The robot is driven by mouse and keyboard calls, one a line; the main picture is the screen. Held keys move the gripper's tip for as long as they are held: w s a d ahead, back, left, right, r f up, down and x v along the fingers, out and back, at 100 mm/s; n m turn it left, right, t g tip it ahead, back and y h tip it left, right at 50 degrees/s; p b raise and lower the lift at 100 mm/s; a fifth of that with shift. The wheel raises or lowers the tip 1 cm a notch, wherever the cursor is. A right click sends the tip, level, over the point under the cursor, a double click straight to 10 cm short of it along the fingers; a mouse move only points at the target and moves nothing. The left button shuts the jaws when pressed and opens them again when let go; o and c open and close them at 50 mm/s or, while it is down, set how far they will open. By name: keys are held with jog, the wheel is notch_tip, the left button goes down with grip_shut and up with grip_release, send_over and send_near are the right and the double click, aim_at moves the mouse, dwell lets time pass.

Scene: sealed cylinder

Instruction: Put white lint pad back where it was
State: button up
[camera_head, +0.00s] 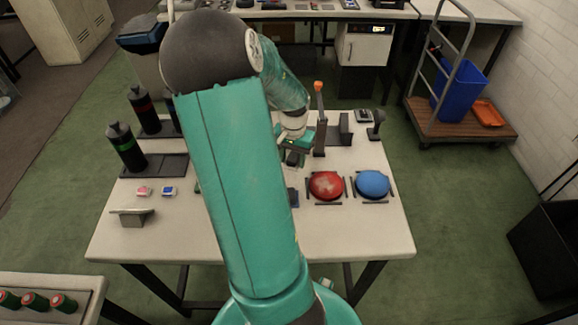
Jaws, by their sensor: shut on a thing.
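My gripper (292,156) is over the back middle of the white table (345,226), just left of a dark upright post with an orange top (319,118). It is small and partly hidden behind my arm. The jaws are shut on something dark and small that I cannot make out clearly. I cannot pick out a white lint pad anywhere on the table. My arm covers a wide strip of the table's middle.
A red dome (326,185) and a blue dome (372,183) sit in dark frames at right. Dark bottles (126,148) stand in a holder at left. A small grey stand (132,216) is at front left. The front right of the table is clear.

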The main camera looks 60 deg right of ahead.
aim_at(289, 173)
jog(key=shift+w+f, duration=0.45)
jog(key=shift+f, duration=0.15)
jog(key=shift+w+a+f, duration=0.1)
jog(key=shift+w+f, duration=0.05)
jog(key=shift+f, duration=1.5)
jog(key=shift+f, duration=0.15)
jog(key=o, duration=1)
jog(key=shift+c, duration=0.2)
notch_tip(289, 173, up, 12)
jog(key=shift+r, duration=0.15)
